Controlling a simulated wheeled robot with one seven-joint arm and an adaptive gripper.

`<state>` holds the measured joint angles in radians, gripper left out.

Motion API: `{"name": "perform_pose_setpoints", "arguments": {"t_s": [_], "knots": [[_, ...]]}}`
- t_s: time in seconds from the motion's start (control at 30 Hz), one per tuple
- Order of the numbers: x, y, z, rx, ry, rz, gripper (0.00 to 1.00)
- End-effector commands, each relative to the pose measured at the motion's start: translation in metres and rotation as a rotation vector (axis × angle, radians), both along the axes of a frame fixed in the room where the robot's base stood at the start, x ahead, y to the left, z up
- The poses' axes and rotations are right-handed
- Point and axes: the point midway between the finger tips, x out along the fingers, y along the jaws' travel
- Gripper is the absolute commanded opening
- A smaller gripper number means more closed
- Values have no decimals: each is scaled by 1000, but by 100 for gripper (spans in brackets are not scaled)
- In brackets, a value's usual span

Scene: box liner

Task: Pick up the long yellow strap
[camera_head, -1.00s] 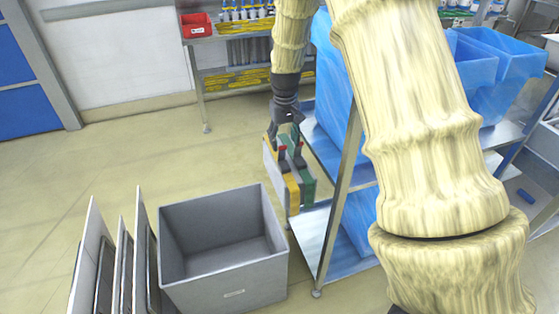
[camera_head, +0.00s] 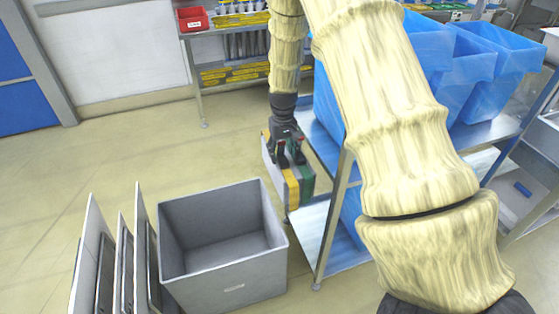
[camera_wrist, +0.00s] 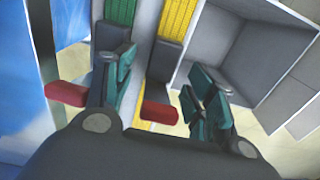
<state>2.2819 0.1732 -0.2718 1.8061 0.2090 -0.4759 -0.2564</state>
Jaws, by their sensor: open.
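The long yellow strap (camera_head: 291,189) hangs at the front of a narrow holder beside the metal shelf. In the wrist view the yellow strap (camera_wrist: 178,18) runs down behind a dark grey clip with a red end (camera_wrist: 160,112). A green strap (camera_head: 306,182) hangs next to it; it also shows in the wrist view (camera_wrist: 119,12), to the left of the yellow one. My gripper (camera_head: 287,150) points down over the holder's top. In the wrist view my gripper (camera_wrist: 162,85) is open, with the yellow strap's clip between its teal fingers. I cannot tell whether either finger touches it.
An empty grey box (camera_head: 225,275) stands on the floor just left of the holder. Upright panels (camera_head: 110,260) stand left of it. The metal shelf (camera_head: 340,215) with blue-lined boxes (camera_head: 480,60) is close on the right. Floor at the left is clear.

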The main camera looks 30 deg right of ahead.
Motion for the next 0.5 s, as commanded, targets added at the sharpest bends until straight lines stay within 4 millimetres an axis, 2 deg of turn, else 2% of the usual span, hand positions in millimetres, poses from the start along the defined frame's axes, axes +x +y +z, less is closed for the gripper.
{"name": "perform_pose_setpoints", "arguments": {"t_s": [0.2,0.47,0.5], "knots": [[0,1,-24,1,0,1,55],[0,1,-26,1,-1,1,55],[0,1,-26,1,-1,1,48]]}}
